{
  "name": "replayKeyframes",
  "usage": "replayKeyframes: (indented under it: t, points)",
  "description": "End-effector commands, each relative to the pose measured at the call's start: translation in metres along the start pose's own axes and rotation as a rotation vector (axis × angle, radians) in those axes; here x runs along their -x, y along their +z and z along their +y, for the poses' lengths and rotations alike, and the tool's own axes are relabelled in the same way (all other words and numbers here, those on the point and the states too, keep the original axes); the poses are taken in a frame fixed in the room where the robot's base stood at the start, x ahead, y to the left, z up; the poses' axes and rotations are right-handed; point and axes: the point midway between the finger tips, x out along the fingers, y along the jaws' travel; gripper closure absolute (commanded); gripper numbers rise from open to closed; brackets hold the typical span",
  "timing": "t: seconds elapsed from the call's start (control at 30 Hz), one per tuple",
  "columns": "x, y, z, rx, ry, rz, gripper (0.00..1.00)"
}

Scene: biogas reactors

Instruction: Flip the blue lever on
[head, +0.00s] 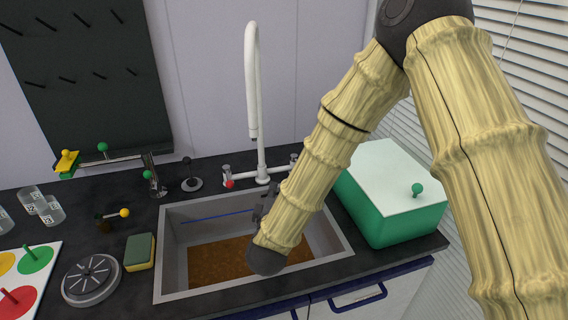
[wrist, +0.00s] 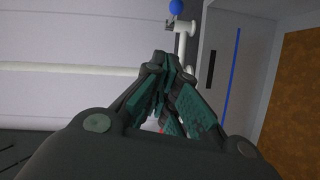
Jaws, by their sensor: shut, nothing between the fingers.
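The blue lever shows as a blue ball (wrist: 176,7) on a white valve stem (wrist: 186,28) at the top of the wrist view. In the head view its blue ball is hidden, but the right valve of the white tap (head: 294,158) shows just left of my arm. My gripper (head: 262,207) is above the sink, in front of the tap, and partly hidden by my wrist. In the wrist view my gripper's dark fingers with green pads (wrist: 166,62) are shut and empty. Their tips are just below the blue ball in the picture, seemingly apart from it.
The tap's left valve has a red ball (head: 229,184). The sink (head: 172,245) holds brown liquid (head: 215,265). A green box with a white lid (head: 385,175) stands right of the sink. A sponge (head: 139,252) and a round strainer (head: 91,280) lie left.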

Motion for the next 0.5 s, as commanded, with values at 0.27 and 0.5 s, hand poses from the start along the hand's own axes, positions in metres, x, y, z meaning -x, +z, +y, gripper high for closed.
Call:
replayKeyframes:
  t: [0.27,0.5]
  points:
    - [0.012,0.002,-0.002,0.021,-0.023,-0.132,1.0]
    - [0.013,0.004,-0.004,0.025,-0.026,-0.146,1.0]
